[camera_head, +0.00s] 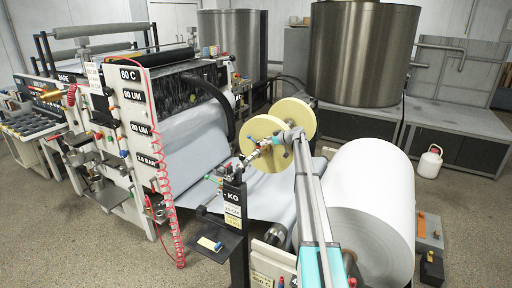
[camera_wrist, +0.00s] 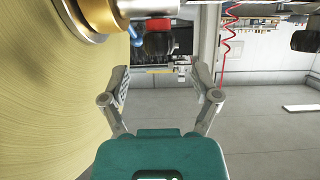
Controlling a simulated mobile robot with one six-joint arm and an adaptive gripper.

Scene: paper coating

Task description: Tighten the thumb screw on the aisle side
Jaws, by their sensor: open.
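In the wrist view my gripper (camera_wrist: 158,76) is open, its two fingers spread with nothing between them. A dark fitting with a red cap (camera_wrist: 158,24) lies just beyond the fingertips, apart from them. A blue lever-like part (camera_wrist: 134,34) sits left of it, beside a brass and grey shaft end (camera_wrist: 96,14). I cannot tell for sure which of these parts is the thumb screw. In the head view my gripper (camera_head: 284,138) is small, beside the shaft with coloured fittings (camera_head: 250,156); its fingers are hard to make out there.
Two pale yellow discs (camera_head: 257,146) sit on the shaft; one fills the left of the wrist view (camera_wrist: 40,100). A large white paper roll (camera_head: 372,205) stands right of my arm. A red coiled hose (camera_head: 168,160) hangs left.

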